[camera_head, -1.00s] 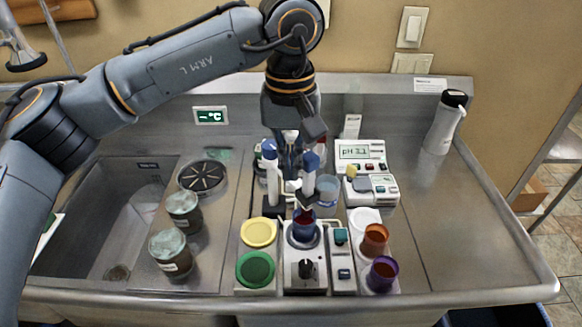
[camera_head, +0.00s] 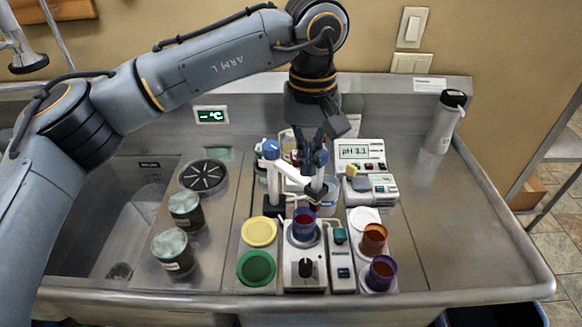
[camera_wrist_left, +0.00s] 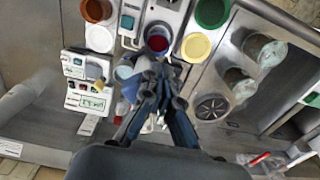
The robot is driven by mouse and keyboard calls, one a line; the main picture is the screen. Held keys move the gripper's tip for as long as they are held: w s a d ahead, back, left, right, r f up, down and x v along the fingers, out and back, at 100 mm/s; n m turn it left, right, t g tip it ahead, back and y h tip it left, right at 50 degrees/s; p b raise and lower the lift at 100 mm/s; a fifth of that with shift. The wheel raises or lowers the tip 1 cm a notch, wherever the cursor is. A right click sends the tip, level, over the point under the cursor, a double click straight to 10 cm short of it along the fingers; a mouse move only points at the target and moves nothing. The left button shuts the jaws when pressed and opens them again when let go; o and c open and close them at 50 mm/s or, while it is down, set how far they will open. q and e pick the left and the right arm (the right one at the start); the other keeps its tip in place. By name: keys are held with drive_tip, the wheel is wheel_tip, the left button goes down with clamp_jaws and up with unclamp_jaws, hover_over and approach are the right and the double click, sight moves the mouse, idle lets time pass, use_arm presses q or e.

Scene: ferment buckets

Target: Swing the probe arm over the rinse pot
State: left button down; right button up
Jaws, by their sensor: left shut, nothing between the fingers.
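The white probe arm (camera_head: 291,184) reaches from a blue-topped post on the stand toward the right. Its blue-capped probe end (camera_head: 320,186) hangs behind and right of the cup of dark red liquid (camera_head: 304,222) on the stirrer. A clear beaker (camera_head: 330,204), which seems to be the rinse pot, stands just right of the probe end; whether the probe is over it I cannot tell. My left gripper (camera_head: 312,160) is shut and empty, pointing down at the probe end; contact is unclear. The wrist view also shows its fingers (camera_wrist_left: 158,88), which hide the probe end. My right gripper is not in view.
A pH meter (camera_head: 362,154) stands right of the stand. Yellow (camera_head: 259,232) and green (camera_head: 256,268) lids lie left of the stirrer (camera_head: 305,272). Orange (camera_head: 374,239) and purple (camera_head: 381,273) cups stand right.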

sight(322, 153)
use_arm(q)
drive_tip(key=shift+w+d+r+p, duration=0.1)
drive_tip(key=shift+w+d+p, duration=0.55)
drive_tip(key=shift+d, duration=0.2)
drive_tip(key=shift+w+d, duration=0.4)
drive_tip(key=shift+d, duration=0.05)
drive_tip(key=shift+w+d+p, duration=0.5)
drive_tip(key=shift+w+p, duration=0.1)
drive_tip(key=shift+p, duration=0.25)
drive_tip(key=shift+w+d+p, duration=0.4)
drive_tip(key=shift+w+d, duration=0.05)
drive_tip(key=shift+w, duration=0.25)
